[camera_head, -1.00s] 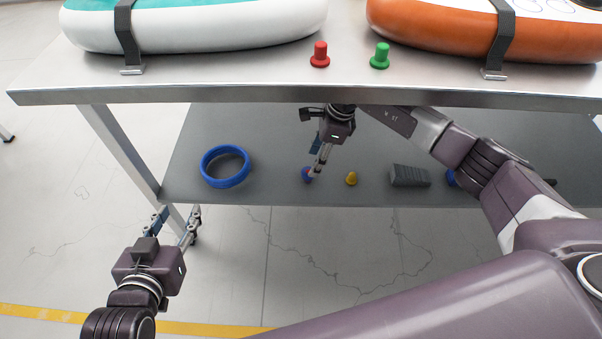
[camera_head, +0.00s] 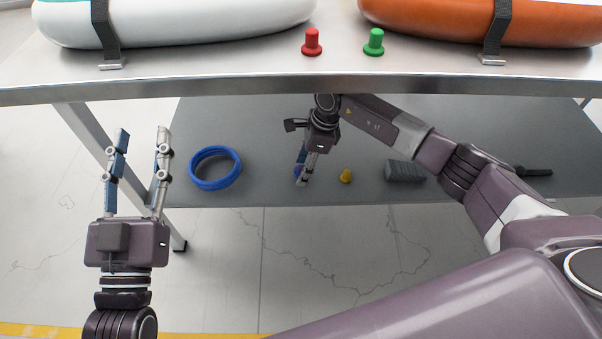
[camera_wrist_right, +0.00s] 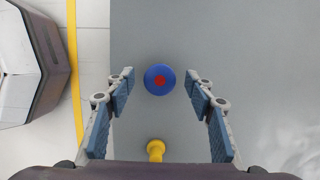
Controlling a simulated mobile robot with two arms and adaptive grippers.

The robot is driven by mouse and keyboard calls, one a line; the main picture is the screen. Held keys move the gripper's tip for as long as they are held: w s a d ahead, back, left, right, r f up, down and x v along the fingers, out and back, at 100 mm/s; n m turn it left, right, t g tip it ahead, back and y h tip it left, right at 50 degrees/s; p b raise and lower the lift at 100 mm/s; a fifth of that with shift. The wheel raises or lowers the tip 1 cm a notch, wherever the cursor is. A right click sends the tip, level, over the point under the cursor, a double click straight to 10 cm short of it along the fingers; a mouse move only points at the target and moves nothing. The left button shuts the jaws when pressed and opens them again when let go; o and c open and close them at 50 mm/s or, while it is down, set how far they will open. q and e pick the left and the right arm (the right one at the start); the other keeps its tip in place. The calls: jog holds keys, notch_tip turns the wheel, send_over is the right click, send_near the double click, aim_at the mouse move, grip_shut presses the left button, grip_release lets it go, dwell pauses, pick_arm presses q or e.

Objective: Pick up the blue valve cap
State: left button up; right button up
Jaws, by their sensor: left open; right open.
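The blue valve cap is round with a red centre. In the right wrist view the blue valve cap (camera_wrist_right: 149,84) lies on the grey lower shelf, centred between the fingertips of my open right gripper (camera_wrist_right: 160,78). No finger visibly touches it, and how far down the fingers reach is hard to tell. In the head view my right gripper (camera_head: 303,180) points down at the lower shelf (camera_head: 270,130), and its fingers mostly hide the cap (camera_head: 297,170). My left gripper (camera_head: 142,135) is open and empty, left of the shelf, fingers pointing away from me.
A yellow cone-like piece (camera_head: 345,176) lies close right of the cap, also in the wrist view (camera_wrist_right: 156,148). A blue ring (camera_head: 215,184), a grey ribbed block (camera_head: 405,171) and a dark tool (camera_head: 533,171) share the shelf.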

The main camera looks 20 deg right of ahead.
jog(key=c, duration=1.2)
jog(key=shift+r, duration=0.1)
